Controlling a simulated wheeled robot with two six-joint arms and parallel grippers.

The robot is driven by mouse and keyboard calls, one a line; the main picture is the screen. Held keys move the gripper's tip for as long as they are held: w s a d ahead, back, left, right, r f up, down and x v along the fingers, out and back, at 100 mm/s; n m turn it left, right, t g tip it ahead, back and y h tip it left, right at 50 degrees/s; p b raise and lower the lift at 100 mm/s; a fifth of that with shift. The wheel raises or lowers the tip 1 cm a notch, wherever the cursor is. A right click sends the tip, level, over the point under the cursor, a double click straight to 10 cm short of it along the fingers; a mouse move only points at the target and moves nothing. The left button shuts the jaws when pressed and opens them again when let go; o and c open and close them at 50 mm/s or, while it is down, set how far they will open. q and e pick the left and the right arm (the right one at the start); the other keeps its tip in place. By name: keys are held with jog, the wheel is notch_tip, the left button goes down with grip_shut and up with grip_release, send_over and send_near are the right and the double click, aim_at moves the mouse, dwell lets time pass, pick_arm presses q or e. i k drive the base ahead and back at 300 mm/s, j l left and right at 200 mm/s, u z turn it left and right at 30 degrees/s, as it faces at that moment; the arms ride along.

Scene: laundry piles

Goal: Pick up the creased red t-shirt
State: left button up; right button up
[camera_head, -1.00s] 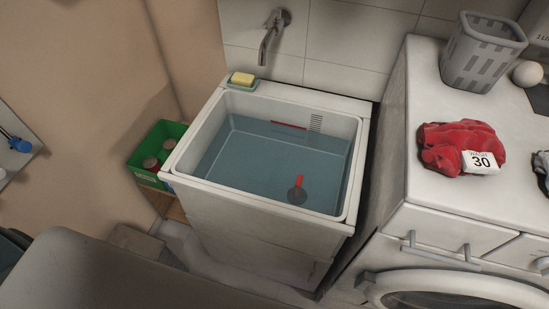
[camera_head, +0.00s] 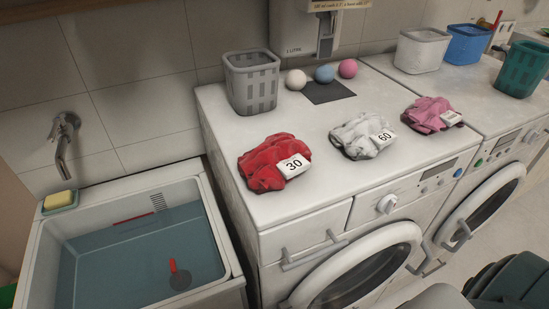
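The creased red t-shirt (camera_head: 262,166) lies crumpled on the left part of the white washing machine top (camera_head: 225,130), close to its front left edge. A white tag reading 30 (camera_head: 293,165) lies on its right side. Neither of my grippers shows in the head view, so their distance from the shirt cannot be told.
A white garment tagged 60 (camera_head: 362,137) and a pink one (camera_head: 428,113) lie to the right. Behind stand a grey basket (camera_head: 252,82), several balls and a dark mat (camera_head: 330,93). A water-filled sink (camera_head: 35,262) is at left, with a tap (camera_head: 64,140).

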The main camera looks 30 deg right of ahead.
aim_at(275, 157)
jog(key=k+l+u, duration=0.1)
jog(key=l, duration=0.35)
jog(key=k+l, duration=0.1)
jog(key=l, duration=0.35)
jog(key=k+l+u, duration=0.15)
jog(key=l, duration=0.7)
jog(key=k+u, duration=0.05)
